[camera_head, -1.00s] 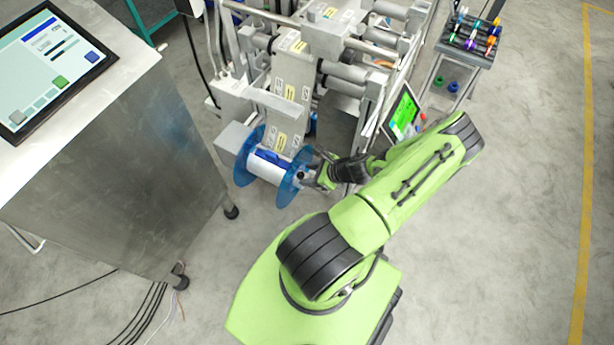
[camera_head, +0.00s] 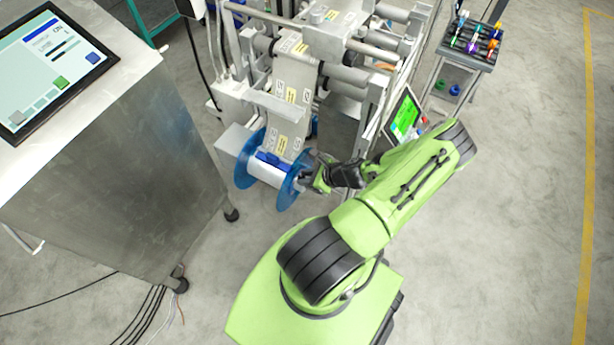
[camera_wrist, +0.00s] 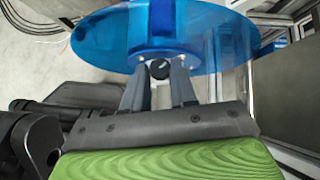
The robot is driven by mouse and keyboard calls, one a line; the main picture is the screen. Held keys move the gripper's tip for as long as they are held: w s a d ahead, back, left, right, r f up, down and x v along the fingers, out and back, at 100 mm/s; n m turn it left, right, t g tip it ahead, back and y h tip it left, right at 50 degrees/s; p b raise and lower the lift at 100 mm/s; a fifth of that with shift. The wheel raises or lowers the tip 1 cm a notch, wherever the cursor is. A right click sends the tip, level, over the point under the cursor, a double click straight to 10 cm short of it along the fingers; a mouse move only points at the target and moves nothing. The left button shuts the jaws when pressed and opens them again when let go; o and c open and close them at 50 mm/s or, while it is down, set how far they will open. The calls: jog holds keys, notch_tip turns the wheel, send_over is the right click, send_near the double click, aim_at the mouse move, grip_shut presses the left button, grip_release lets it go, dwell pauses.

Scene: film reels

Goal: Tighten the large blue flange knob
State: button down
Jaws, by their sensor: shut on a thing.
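The large blue flange (camera_head: 287,190) is the right-hand translucent disc of the reel at the front of the machine. It fills the top of the wrist view (camera_wrist: 100,42). A small black knob (camera_wrist: 159,69) sits at the flange's centre on a pale hub. My gripper (camera_wrist: 161,66) faces the flange side-on, with its two grey fingers either side of the knob, shut on it. In the head view my gripper (camera_head: 304,177) is at the right side of the reel, and the knob is mostly hidden by the fingers.
The reel carries white film (camera_head: 266,170) running up into the machine, with a second blue flange (camera_head: 246,160) at left. A metal cabinet with a touchscreen (camera_head: 50,65) stands left. A green-lit screen (camera_head: 405,117) and a tool cart (camera_head: 468,48) are right. Floor at lower right is clear.

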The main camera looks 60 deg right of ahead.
jog(key=shift+r, duration=0.1)
jog(key=shift+a+m+h+p, duration=0.25)
jog(key=shift+m+h+p, duration=0.75)
jog(key=shift+m, duration=0.4)
jog(key=shift+a+m+h+p, duration=0.25)
jog(key=shift+m+h+p, duration=0.75)
jog(key=shift+m, duration=0.4)
jog(key=shift+h, duration=0.3)
jog(key=c, duration=0.9)
grip_release()
jog(key=p+v, duration=0.4)
jog(key=v, duration=1.1)
jog(key=shift+s+r, duration=0.15)
jog(key=shift+s, duration=0.15)
